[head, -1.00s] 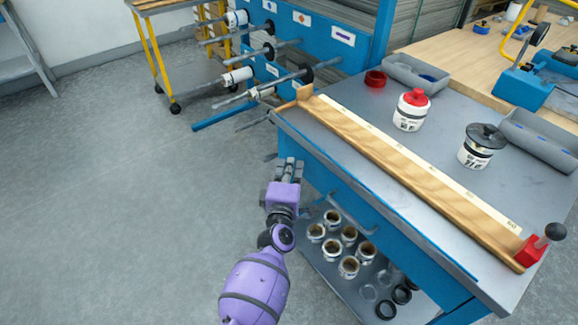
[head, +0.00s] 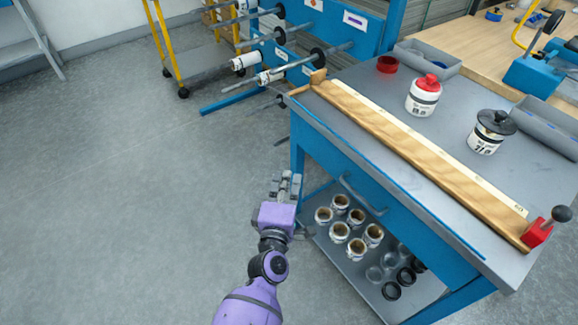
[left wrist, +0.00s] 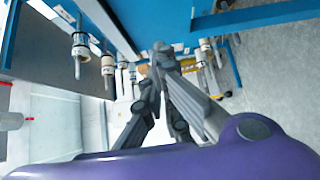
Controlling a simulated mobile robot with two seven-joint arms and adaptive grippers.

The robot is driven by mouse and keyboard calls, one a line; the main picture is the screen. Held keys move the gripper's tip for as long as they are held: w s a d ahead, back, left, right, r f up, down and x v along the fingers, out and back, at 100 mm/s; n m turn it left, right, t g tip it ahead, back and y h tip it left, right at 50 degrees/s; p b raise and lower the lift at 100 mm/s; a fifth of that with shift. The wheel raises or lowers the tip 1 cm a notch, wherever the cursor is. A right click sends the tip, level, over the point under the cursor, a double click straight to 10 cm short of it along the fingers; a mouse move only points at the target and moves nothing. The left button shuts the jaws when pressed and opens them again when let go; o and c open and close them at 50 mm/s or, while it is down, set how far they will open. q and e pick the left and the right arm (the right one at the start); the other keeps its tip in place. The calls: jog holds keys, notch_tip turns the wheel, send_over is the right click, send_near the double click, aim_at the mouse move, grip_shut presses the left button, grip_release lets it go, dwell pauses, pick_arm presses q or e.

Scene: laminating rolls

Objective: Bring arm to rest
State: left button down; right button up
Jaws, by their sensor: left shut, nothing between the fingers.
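My left gripper (head: 286,185) shows in the head view beside the near left side of the blue workbench, over the grey floor. Its fingers are shut and hold nothing. In the left wrist view its dark fingers (left wrist: 160,55) come together at the tips, with nothing between them. My purple left arm comes up from the bottom of the head view. My right gripper is in neither view.
The blue workbench (head: 400,228) carries a long wooden ruler bar (head: 430,160), a red-lidded jar (head: 423,98) and a black-lidded jar (head: 488,133). Several cans (head: 340,232) stand on its lower shelf. A roll rack (head: 290,62) is behind. Floor (head: 120,200) at left is clear.

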pick_arm(q)
jog(key=shift+s, duration=0.3)
